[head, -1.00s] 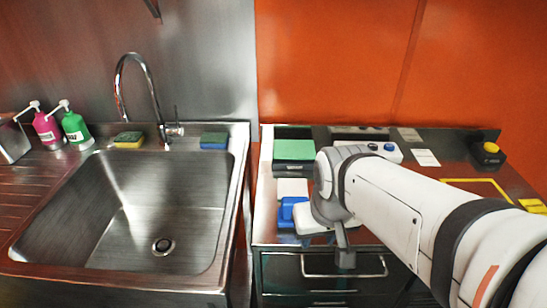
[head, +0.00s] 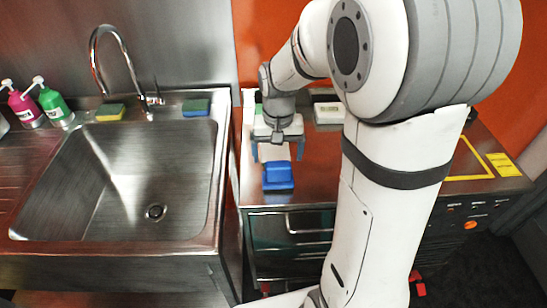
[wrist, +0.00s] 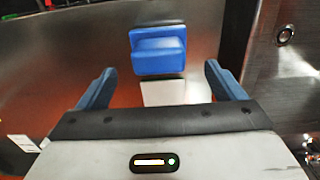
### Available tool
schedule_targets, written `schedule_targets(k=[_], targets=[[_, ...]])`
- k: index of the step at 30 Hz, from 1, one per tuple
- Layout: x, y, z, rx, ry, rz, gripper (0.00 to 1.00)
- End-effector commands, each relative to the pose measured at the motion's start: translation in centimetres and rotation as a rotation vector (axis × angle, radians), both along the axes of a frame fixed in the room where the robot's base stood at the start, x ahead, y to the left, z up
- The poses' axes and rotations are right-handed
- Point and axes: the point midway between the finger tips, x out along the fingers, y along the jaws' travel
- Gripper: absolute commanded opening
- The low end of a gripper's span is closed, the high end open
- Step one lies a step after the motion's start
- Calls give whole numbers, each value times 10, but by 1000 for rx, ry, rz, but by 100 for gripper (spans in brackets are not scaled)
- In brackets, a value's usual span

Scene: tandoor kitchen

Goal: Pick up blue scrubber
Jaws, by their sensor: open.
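The blue scrubber (head: 278,176), a blue block with a raised back part, sits on the steel counter right of the sink, near its front edge. It also shows upright at the top centre of the wrist view (wrist: 158,51). My gripper (head: 277,153) is open and empty, pointing down just behind the scrubber in the head view. In the wrist view its two blue fingers (wrist: 160,72) are spread wide, and the scrubber lies beyond them, apart from both. A white pad (wrist: 163,92) lies beside the scrubber, between the fingers.
A sink (head: 130,180) with a faucet (head: 110,60) is at left. A yellow-green sponge (head: 110,112) and a blue-green sponge (head: 196,107) lie on its back rim. A white box (head: 328,112) stands behind on the counter. My arm hides much of the counter's right side.

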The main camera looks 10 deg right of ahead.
Motion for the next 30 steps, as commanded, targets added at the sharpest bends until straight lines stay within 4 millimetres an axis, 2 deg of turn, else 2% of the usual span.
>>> schedule_targets(k=[18,26,30], targets=[[3,-3,-74,0,5,-4,89],[3,-4,-78,0,3,-4,89],[3,-4,-78,0,3,-5,79]])
